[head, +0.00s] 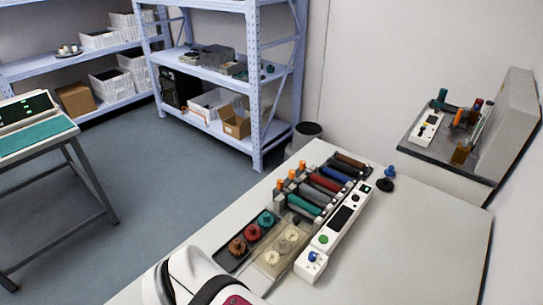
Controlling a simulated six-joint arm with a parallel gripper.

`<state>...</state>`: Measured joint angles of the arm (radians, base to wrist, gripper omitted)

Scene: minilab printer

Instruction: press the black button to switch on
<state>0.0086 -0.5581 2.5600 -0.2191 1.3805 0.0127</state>
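A tabletop printer with coloured rollers (325,184) stands on the pale table, with a long white control panel (329,232) along its right side. The panel carries a dark screen (342,217), a green round button (323,239) and a small dark spot (366,188) near its far end. That spot may be the black button, but it is too small to tell. A blue knob (312,256) sits on a white box at the near end. My white arm shows at the bottom left; my gripper is not in view.
Ink trays (252,238) lie left of the panel. A blue-topped black object (387,178) stands beyond its far end. The table's right side (425,235) is clear. A wall shelf (448,160) holds another small device (428,128).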

